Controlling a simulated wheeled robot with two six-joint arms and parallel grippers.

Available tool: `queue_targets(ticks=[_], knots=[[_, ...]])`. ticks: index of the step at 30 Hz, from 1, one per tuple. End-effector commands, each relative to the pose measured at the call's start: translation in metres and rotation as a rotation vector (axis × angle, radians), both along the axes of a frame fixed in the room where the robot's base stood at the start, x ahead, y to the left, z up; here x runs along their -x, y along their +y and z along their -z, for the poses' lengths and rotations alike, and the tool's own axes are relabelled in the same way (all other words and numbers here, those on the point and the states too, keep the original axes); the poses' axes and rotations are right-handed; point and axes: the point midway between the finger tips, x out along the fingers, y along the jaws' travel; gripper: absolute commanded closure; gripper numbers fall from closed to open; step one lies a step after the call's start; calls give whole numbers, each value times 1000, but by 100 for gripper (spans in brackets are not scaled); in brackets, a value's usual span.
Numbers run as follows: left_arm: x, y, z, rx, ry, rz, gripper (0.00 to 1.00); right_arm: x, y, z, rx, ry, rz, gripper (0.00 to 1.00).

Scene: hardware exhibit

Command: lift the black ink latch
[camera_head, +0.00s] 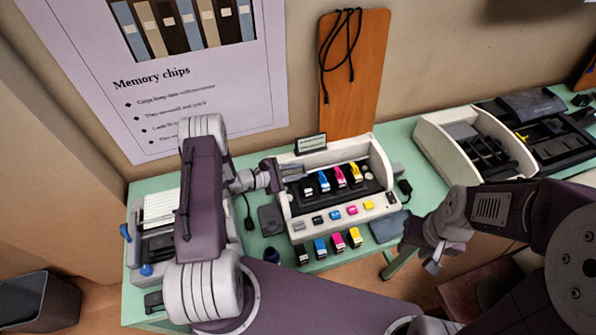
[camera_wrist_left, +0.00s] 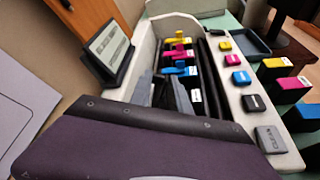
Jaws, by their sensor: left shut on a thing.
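The open white printer (camera_head: 384,168) stands on the green table with a row of cartridges in its dark bay. The black cartridge (camera_head: 308,192) is leftmost, beside the cyan (camera_head: 324,186), magenta (camera_head: 341,182) and yellow (camera_head: 357,177) ones. My left gripper (camera_head: 298,172) reaches in from the left and is shut at the black cartridge's latch. In the left wrist view the grey fingers (camera_wrist_left: 175,98) hide the black latch; the cyan latch (camera_wrist_left: 180,71) shows just beyond. My right gripper (camera_head: 433,264) hangs low at the front right, away from the printer; its jaw gap is unclear.
Spare cartridges (camera_head: 338,243) stand in front of the printer, below its coloured buttons (camera_head: 351,210). A small sign (camera_head: 310,143) stands behind the printer, near my left gripper. Another open device (camera_head: 470,143) is to the right.

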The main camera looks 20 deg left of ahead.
Motion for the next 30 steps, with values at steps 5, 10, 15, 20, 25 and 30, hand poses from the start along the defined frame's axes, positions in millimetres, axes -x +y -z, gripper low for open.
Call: queue_targets(ticks=[5, 10, 15, 20, 25, 30], knots=[[-4, 3, -1, 25, 31, -2, 100, 0, 0, 6, 0, 0, 0, 64], [-10, 6, -1, 82, 114, -2, 100, 0, 0, 16, 0, 0, 0, 64], [-15, 10, -1, 157, 222, -4, 100, 0, 0, 28, 0, 0, 0, 64], [-20, 14, 0, 222, 319, -4, 100, 0, 0, 38, 0, 0, 0, 64], [-25, 17, 0, 282, 406, -4, 100, 0, 0, 47, 0, 0, 0, 64], [-27, 19, 1, 324, 469, -5, 100, 0, 0, 53, 0, 0, 0, 64]])
